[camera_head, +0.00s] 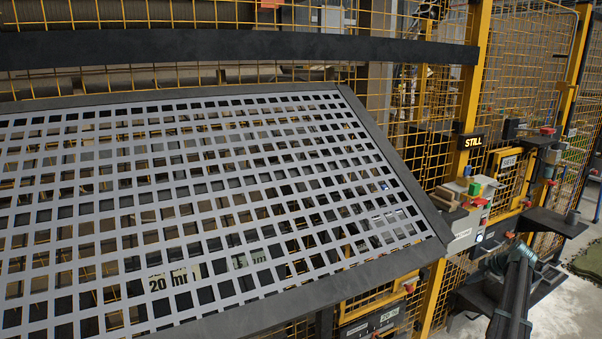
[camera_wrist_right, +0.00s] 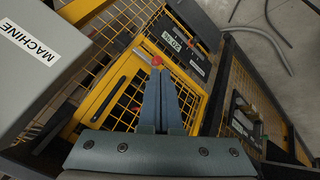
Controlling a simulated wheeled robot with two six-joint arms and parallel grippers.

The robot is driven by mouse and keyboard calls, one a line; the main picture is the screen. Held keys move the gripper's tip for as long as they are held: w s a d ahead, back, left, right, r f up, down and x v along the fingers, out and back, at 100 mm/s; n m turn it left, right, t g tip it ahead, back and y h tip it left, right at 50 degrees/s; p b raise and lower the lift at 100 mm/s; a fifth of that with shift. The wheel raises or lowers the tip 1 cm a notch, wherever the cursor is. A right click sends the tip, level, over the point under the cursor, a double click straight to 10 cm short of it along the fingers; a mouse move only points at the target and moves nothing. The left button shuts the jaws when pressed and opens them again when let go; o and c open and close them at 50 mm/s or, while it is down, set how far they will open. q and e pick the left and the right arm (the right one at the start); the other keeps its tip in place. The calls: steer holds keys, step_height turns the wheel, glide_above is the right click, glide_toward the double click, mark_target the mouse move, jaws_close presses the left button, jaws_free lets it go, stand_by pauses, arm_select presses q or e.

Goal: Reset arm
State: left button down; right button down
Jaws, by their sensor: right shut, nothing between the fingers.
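My right gripper (camera_wrist_right: 159,72) shows in the right wrist view with its two fingers together, shut and empty. Its tips appear in front of a small red knob (camera_wrist_right: 157,60) on a yellow-framed mesh door (camera_wrist_right: 128,88); whether they touch it I cannot tell. My left gripper is not in view.
A large sloped grey sieve grid (camera_head: 200,190) with a dark frame fills the left and middle. A yellow mesh fence stands behind. A control box (camera_head: 466,232) with coloured buttons, a dark shelf (camera_head: 553,221) and a turf piece (camera_head: 588,258) are at the right.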

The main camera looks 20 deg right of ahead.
steer(key=w+a+f+m+g+y, duration=0.1)
steer(key=w+a, duration=0.1)
steer(key=a, duration=1.1)
steer(key=w+a+f+m+g, duration=0.1)
steer(key=w+a, duration=0.1)
steer(key=a, duration=1.2)
steer(key=w+a+f+m+g+y, duration=0.1)
steer(key=w+a+m, duration=0.15)
steer(key=a, duration=1.05)
steer(key=s+a+g+h, duration=0.1)
steer(key=s+a, duration=0.5)
steer(key=a, duration=0.7)
steer(key=s+a+g+h, duration=0.1)
steer(key=s+a, duration=0.6)
steer(key=a, duration=0.6)
steer(key=s+a+g+h, duration=0.1)
steer(key=s+a+g, duration=0.1)
steer(key=s+a, duration=0.5)
steer(key=a+f, duration=0.1)
steer(key=a, duration=0.5)
steer(key=shift+s+a, duration=0.25)
steer(key=shift+a, duration=0.1)
